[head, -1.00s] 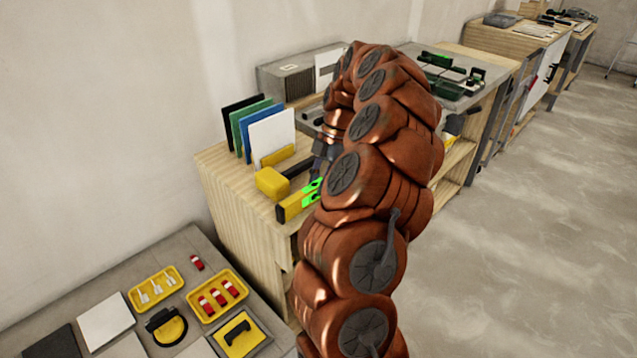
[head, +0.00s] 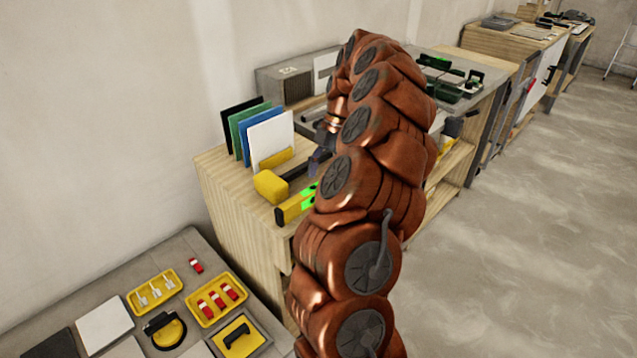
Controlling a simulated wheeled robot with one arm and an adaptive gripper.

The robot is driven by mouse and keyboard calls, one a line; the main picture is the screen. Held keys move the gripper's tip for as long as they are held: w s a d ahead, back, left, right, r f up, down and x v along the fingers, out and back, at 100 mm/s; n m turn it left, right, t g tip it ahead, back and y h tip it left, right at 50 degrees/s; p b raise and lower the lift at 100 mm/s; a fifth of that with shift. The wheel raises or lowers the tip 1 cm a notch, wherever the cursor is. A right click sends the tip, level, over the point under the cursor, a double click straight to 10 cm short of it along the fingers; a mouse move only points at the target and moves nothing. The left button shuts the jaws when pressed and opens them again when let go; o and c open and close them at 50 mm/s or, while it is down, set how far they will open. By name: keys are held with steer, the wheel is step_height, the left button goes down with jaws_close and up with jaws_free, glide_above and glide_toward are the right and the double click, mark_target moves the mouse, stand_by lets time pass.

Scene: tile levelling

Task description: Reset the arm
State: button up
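My copper-coloured arm reaches up and over the wooden cabinet in the head view and covers much of its top. My gripper (head: 319,158) shows only as a small dark part left of the arm, above the cabinet top, close to the black handle of a yellow mallet (head: 270,187). The arm hides most of the gripper, so its fingers and anything between them cannot be made out. A yellow spirit level (head: 294,206) with bright green parts lies at the cabinet's front edge, partly behind the arm.
Black, green, blue and white tiles (head: 271,136) stand in a rack on the wooden cabinet (head: 240,222). A grey table (head: 52,312) at lower left holds yellow trays (head: 217,299), a suction cup (head: 165,330) and flat tiles. The floor (head: 520,230) on the right is clear.

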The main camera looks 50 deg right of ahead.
steer(key=shift+v, duration=2.05)
